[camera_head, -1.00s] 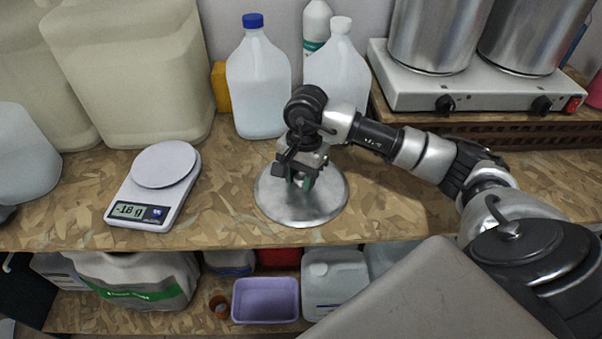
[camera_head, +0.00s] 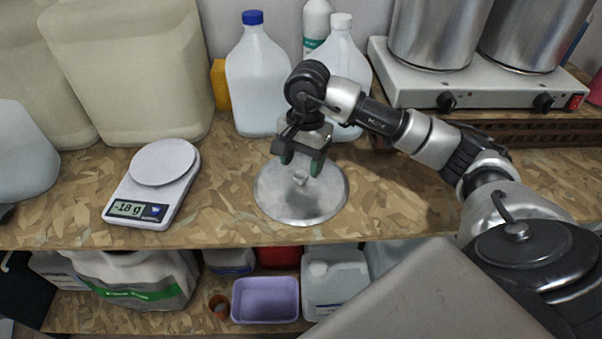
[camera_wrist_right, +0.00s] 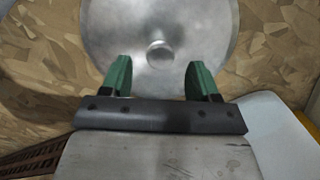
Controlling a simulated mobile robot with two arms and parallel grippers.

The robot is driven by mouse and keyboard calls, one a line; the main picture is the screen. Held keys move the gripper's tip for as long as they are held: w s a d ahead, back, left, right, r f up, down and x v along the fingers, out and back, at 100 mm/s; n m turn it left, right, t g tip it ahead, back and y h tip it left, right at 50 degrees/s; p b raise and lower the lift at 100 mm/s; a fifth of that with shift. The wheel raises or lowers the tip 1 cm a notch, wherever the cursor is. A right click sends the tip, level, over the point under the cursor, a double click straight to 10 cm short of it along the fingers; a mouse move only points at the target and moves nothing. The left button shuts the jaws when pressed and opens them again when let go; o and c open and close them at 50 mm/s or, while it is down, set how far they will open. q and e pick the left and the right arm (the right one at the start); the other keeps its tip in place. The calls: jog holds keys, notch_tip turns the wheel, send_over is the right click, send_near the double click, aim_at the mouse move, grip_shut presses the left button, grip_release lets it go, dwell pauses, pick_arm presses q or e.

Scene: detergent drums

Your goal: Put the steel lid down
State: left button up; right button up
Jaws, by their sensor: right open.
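The round steel lid (camera_head: 275,199) lies flat on the wooden worktop, with its small knob (camera_head: 300,176) facing up at its centre. My right gripper (camera_head: 302,166) is open and empty just above the lid, its green-padded fingers apart. In the right wrist view the lid (camera_wrist_right: 190,30) shows beyond the fingers, and its knob (camera_wrist_right: 160,53) sits between the fingertips' directions, clear of both fingers. The right gripper (camera_wrist_right: 155,78) holds nothing there. My left gripper is not in view.
A kitchen scale (camera_head: 160,180) stands left of the lid. Jugs (camera_head: 258,85) stand behind it. A hotplate (camera_head: 470,90) with steel pots is at the back right. The worktop's front edge is close to the lid; a lower shelf holds a purple tub (camera_head: 265,300).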

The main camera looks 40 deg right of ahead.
aim_at(304, 170)
notch_tip(304, 170, up, 8)
jog(key=b, duration=0.1)
jog(key=shift+w+d, duration=0.2)
jog(key=shift+d, duration=0.25)
